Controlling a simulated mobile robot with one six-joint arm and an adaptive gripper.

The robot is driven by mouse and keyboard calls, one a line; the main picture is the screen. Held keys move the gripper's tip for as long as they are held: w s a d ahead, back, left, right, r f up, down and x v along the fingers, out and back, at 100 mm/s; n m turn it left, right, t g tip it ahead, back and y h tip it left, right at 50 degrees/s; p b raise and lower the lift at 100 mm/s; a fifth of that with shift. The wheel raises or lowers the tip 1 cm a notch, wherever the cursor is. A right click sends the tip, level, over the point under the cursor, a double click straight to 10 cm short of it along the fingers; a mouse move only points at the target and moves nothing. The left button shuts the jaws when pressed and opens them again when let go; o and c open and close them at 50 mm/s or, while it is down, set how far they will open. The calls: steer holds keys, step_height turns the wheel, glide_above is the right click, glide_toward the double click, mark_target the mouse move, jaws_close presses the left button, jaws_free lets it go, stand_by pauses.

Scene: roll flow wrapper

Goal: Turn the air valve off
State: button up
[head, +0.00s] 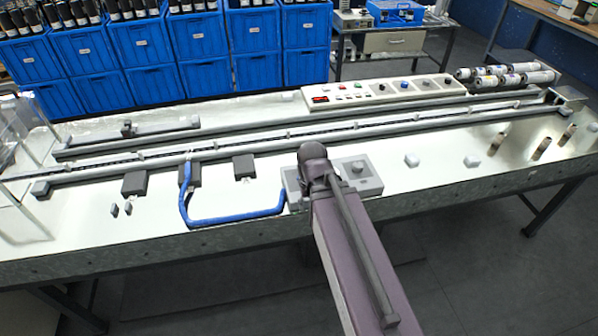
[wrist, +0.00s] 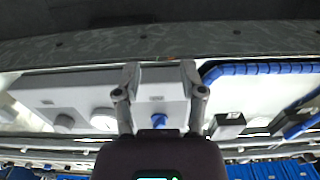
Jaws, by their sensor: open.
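A blue knob (wrist: 158,120), which looks like the air valve's handle, sits on a light grey box (wrist: 160,90) in the wrist view. My gripper (wrist: 160,76) is open, with one finger on each side of the box and the knob showing between them, nearer the palm. I see no finger touching the knob, and its exact turn is too small to read. In the head view the grey box (head: 292,184) is partly covered by my arm end, which hides the blue knob and my fingertips.
A blue hose (head: 232,219) runs from the box to the rail. A grey panel with round knobs (head: 358,174) adjoins on the right. A long rail (head: 230,150) and a control console (head: 385,92) lie behind.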

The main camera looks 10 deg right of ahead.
steer(key=w+r+m+p, duration=0.3)
steer(key=w+r+p, duration=0.2)
steer(key=w, duration=0.3)
steer(key=w+d+r+m+p, duration=0.1)
steer(key=w+r+m+p, duration=0.2)
steer(key=w+r+p, duration=0.2)
steer(key=w+r, duration=0.1)
steer(key=w, duration=0.2)
steer(key=shift+d+p, duration=0.3)
steer(key=shift+w, duration=0.1)
step_height(320, 180, down, 14)
steer(key=b, duration=1.3)
steer(key=shift+r+b, duration=0.15)
steer(key=shift+b, duration=0.25)
